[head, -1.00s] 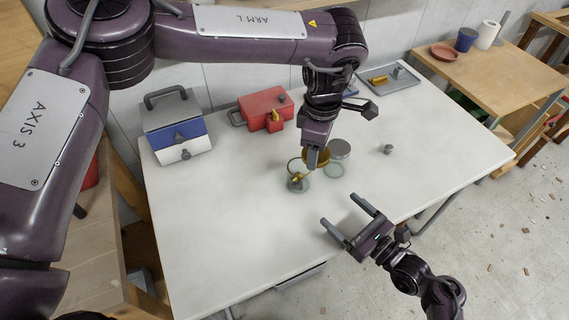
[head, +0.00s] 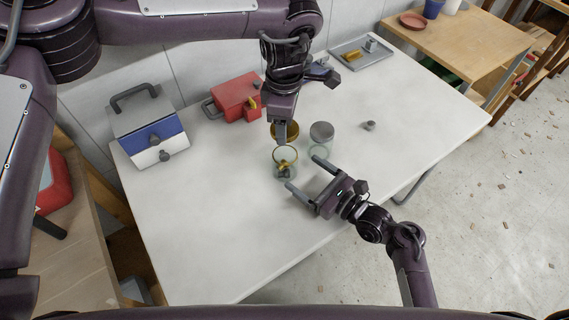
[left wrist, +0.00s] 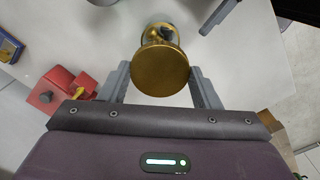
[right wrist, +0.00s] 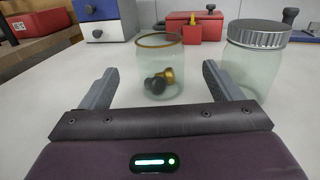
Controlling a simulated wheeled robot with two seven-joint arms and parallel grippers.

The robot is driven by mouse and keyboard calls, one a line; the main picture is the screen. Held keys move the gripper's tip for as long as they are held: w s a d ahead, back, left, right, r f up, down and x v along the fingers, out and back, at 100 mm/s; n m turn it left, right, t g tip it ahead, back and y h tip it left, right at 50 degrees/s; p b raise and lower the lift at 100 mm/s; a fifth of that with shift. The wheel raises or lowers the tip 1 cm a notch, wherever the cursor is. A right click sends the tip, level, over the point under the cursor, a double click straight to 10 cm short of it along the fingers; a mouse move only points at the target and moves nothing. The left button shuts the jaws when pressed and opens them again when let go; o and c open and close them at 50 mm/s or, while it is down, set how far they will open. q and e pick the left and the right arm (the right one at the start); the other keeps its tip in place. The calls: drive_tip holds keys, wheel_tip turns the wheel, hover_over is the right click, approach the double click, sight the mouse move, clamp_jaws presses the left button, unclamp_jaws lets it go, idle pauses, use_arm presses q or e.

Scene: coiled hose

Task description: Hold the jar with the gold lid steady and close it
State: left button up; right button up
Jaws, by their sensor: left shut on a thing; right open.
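The glass jar (head: 285,168) stands open and upright on the table, with a gold rim and small dark and gold pieces inside. It also shows in the right wrist view (right wrist: 160,65). My left gripper (head: 283,135) is shut on the gold lid (left wrist: 160,70), held above the table near the jar's mouth. In the left wrist view the lid covers part of the jar. My right gripper (head: 305,175) is open and low over the table, its fingers pointing at the jar. In the right wrist view the jar stands ahead, between the two fingers, apparently untouched.
A second jar with a silver lid (head: 321,133) stands close to the right of the open jar. A red box (head: 238,97), a blue and white drawer box (head: 150,135) and a grey tray (head: 362,53) lie farther back. The table's front left is clear.

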drive_tip(key=x, duration=0.8)
drive_tip(key=shift+w, duration=0.1)
drive_tip(key=shift+c, duration=0.5)
drive_tip(key=c, duration=1.4)
use_arm(q)
hover_over(285, 162)
drive_tip(key=w, duration=0.3)
drive_tip(key=shift+f, duration=2.45)
drive_tip(key=shift+f, duration=0.9)
drive_tip(key=shift+f, duration=0.55)
